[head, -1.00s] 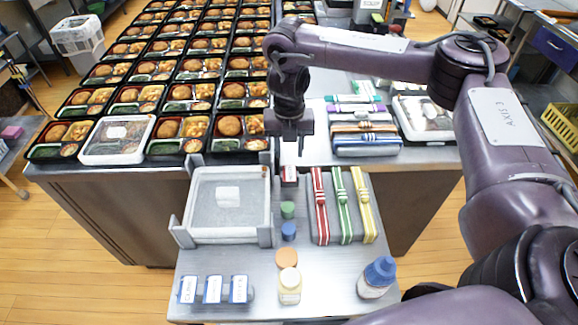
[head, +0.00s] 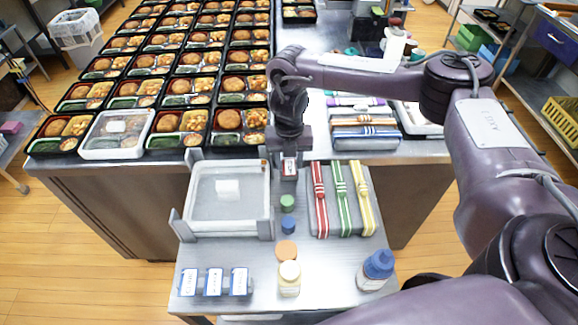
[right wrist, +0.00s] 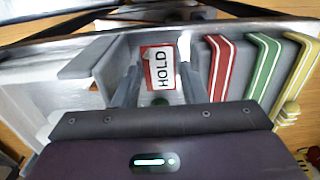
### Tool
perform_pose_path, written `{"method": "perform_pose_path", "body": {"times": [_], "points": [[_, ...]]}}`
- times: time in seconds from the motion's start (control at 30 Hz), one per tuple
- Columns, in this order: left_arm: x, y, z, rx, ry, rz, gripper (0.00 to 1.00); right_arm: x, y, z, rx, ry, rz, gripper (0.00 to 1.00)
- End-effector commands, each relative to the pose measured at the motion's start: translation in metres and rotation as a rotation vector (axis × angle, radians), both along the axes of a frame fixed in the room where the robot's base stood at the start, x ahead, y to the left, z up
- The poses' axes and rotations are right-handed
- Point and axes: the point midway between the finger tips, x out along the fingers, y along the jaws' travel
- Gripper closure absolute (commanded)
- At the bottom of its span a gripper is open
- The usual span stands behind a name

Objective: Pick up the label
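The label (right wrist: 158,68) is a small white card with a red border and the word HOLD. In the head view the label (head: 289,168) is on the steel side table, behind the green and blue caps. My right gripper (right wrist: 160,82) points down at it. In the right wrist view its two fingers are apart, one on each side of the label; I cannot tell whether they touch it. The gripper hides part of the label's surroundings in the head view. My left gripper is not in view.
A white tray (head: 228,229) in a grey holder stands left of the label. Red, green and yellow banded strips (head: 341,200) lie close on its right. A green cap (head: 287,201), a blue cap (head: 288,225) and bottles (head: 289,279) stand nearer. Bento trays fill the counter behind.

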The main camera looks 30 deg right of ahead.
Motion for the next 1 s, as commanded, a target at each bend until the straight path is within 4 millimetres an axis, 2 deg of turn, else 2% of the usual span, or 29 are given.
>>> {"method": "perform_pose_path", "body": {"times": [0.03, 0.23, 0.67, 0.87, 1.0], "points": [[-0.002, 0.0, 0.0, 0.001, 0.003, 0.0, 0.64, 0.0, 0.0, 0.0, 0.0, 0.0, 0.0, 0.64], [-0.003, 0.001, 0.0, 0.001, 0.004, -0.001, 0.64, 0.0, 0.0, 0.0, 0.0, 0.0, 0.0, 0.89], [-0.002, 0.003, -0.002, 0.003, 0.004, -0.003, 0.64, 0.001, 0.0, 0.005, 0.0, -0.001, -0.001, 0.9], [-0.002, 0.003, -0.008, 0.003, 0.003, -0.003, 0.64, 0.001, 0.0, 0.03, 0.002, -0.004, 0.0, 0.9], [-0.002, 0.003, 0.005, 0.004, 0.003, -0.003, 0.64, 0.002, 0.0, 0.066, -0.001, -0.007, 0.001, 0.9]]}}
